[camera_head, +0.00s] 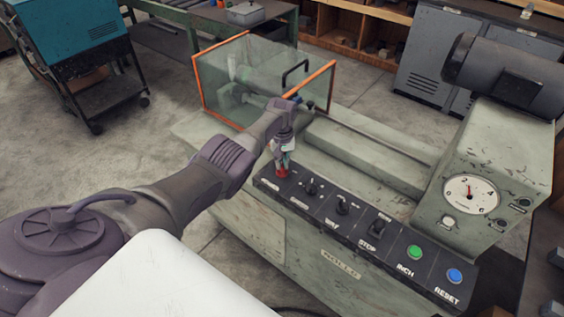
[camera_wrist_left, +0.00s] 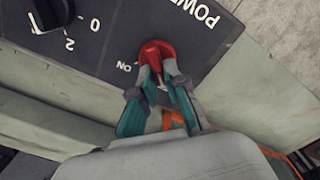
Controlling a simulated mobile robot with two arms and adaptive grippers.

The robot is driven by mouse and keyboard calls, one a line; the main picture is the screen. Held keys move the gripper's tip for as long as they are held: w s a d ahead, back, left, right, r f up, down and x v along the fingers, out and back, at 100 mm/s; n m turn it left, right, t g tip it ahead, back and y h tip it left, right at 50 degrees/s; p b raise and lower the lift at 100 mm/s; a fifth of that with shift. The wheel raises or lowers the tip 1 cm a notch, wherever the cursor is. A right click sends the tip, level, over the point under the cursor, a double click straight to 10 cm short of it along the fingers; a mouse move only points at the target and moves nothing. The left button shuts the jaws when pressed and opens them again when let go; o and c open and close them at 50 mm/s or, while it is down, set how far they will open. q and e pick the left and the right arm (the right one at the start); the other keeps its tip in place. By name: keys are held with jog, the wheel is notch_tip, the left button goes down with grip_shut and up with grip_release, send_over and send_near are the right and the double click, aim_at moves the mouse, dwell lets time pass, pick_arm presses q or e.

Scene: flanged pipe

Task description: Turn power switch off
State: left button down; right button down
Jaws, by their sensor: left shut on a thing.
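The red power switch (camera_head: 282,172) is at the left end of the dark control panel on the green-grey machine. My left gripper (camera_head: 284,164) comes down on it from above. In the left wrist view the red switch knob (camera_wrist_left: 155,52) sits between the fingertips of my left gripper (camera_wrist_left: 160,75), which is shut on it. The word POWER is printed beside the knob and ON near its lower left. The fingers hide part of the knob and any other mark around it. My right gripper does not show.
The control panel (camera_head: 330,205) carries black knobs, a green INCH button (camera_head: 415,252) and a blue RESET button (camera_head: 455,275) to the right. A glass guard with orange edges (camera_head: 262,80) stands behind my left arm. A round gauge (camera_head: 470,194) is at the right.

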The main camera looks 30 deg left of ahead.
aim_at(282, 164)
pick_arm(q)
jog(key=c, duration=1.2)
grip_release()
jog(key=shift+w, duration=0.1)
jog(key=shift+r, duration=0.1)
notch_tip(282, 164, up, 12)
